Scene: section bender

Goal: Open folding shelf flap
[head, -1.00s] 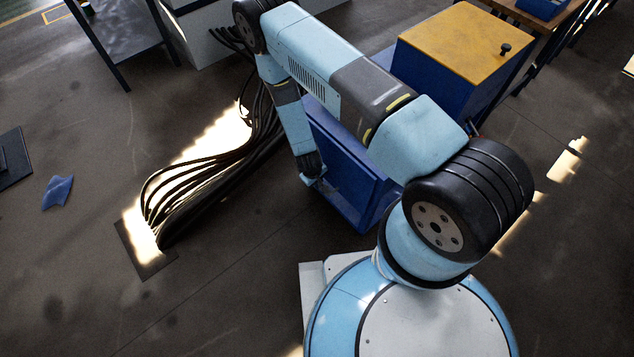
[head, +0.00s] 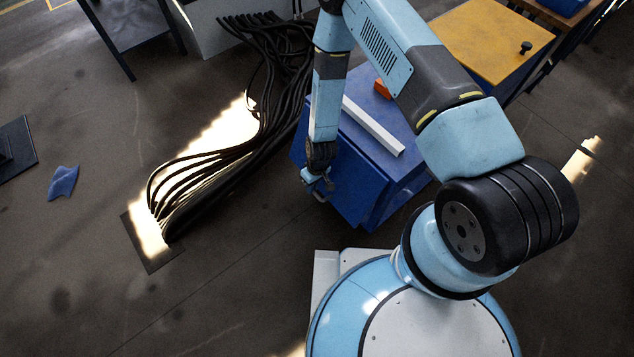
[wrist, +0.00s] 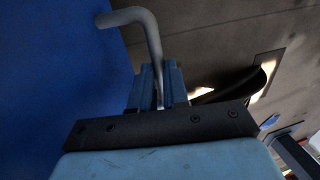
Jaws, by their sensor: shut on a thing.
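A blue cabinet (head: 406,168) stands in front of my base, with its blue front panel (head: 352,190) facing lower left. I take this panel for the flap, but its hinge line is not visible. In the wrist view a blue panel (wrist: 60,70) fills the left side. A grey bent handle rod (wrist: 150,30) rises from between my fingers. My gripper (head: 318,187) is low at the panel's left edge; in the wrist view its fingers (wrist: 158,88) are shut on the rod. The grip is small and dark in the head view.
A white bar (head: 373,127) and an orange object (head: 382,89) lie on the cabinet top. Thick black cables (head: 225,165) run across the floor at left. A yellow-topped cabinet (head: 490,40) stands behind right. A blue cloth (head: 62,182) lies on open floor.

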